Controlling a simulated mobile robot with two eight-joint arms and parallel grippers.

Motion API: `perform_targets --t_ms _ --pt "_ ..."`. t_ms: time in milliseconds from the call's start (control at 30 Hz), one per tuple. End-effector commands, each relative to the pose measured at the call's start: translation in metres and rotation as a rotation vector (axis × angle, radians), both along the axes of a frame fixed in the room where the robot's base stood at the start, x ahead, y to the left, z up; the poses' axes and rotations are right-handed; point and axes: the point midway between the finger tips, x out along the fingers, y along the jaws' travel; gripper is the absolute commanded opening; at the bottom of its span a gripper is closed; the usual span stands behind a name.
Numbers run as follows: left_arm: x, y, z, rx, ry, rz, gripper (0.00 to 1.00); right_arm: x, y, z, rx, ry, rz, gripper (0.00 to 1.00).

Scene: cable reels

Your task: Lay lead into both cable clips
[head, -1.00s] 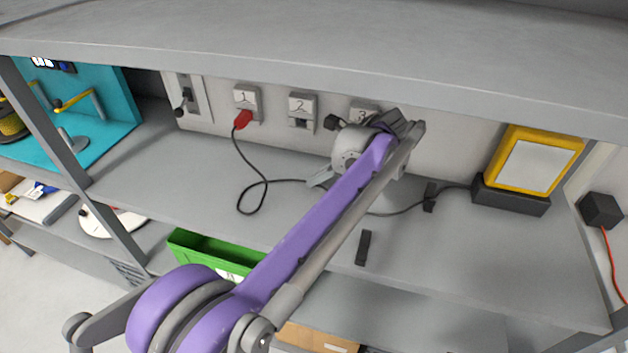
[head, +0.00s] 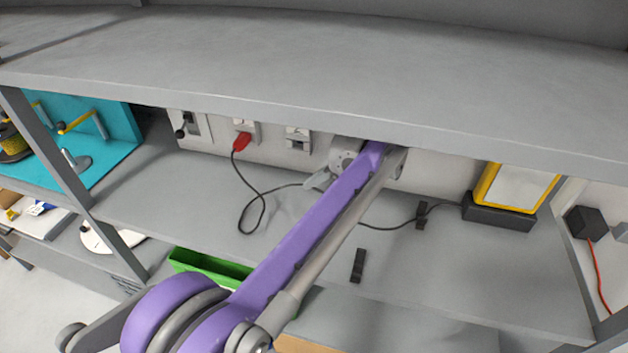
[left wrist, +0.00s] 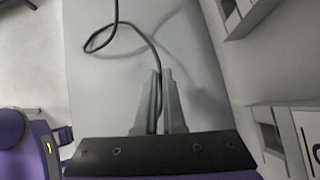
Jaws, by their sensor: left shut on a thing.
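The black lead (head: 237,179) runs from a red plug (head: 242,140) in the left socket, loops on the shelf and reaches my left gripper (head: 316,181). My left gripper is shut on the lead; the left wrist view shows the lead between its fingers (left wrist: 160,80). Beyond my arm the lead (head: 385,228) continues right to the dark base of a yellow-framed panel. One black clip (head: 422,215) stands where the lead crosses; I cannot tell whether the lead sits in it. The other black clip (head: 358,265) is nearer the front, apart from the lead. My right gripper is out of view.
The upper shelf (head: 330,75) overhangs the back wall and hides part of the sockets. The yellow-framed panel (head: 517,187) stands at right, a black box (head: 587,222) with an orange cord beyond it. A green bin (head: 208,267) is below the front edge.

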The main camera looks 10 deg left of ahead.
Motion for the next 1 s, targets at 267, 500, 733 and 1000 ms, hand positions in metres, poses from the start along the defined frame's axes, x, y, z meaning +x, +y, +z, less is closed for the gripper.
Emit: perform_targets --t_ms 267,500,733,1000 --pt "-0.007 -0.007 -0.001 -0.001 0.000 0.000 0.00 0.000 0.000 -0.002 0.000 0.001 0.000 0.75" --pt "-0.023 -0.018 -0.001 0.000 0.001 0.008 0.00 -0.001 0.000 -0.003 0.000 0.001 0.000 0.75" --pt "-0.038 -0.030 0.000 -0.001 0.000 0.016 0.00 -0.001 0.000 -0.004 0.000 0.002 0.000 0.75" --pt "-0.055 -0.043 0.000 -0.001 0.001 0.024 0.00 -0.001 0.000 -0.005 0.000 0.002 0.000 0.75"
